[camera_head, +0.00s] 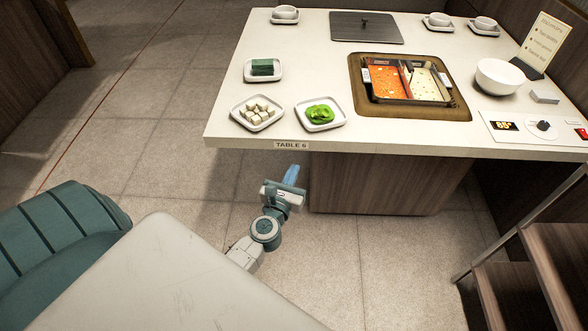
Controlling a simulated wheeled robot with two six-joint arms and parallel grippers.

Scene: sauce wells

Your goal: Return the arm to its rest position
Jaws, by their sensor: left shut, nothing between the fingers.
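My left gripper (291,176) is shut and empty. It shows below the table's front edge, in front of the table and over the floor, with its blue fingertips pointing up toward the "TABLE 6" label. Its teal and white wrist comes up from behind the pale surface in the foreground. My right gripper is not in the view.
The white table (225,130) bears a two-part pot (371,89) with red and pale broth. Plates of green leaves (320,114), white cubes (258,112) and dark green pieces (262,68) stand near its left. A teal seat (60,240) is at left, wooden steps (540,260) at right.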

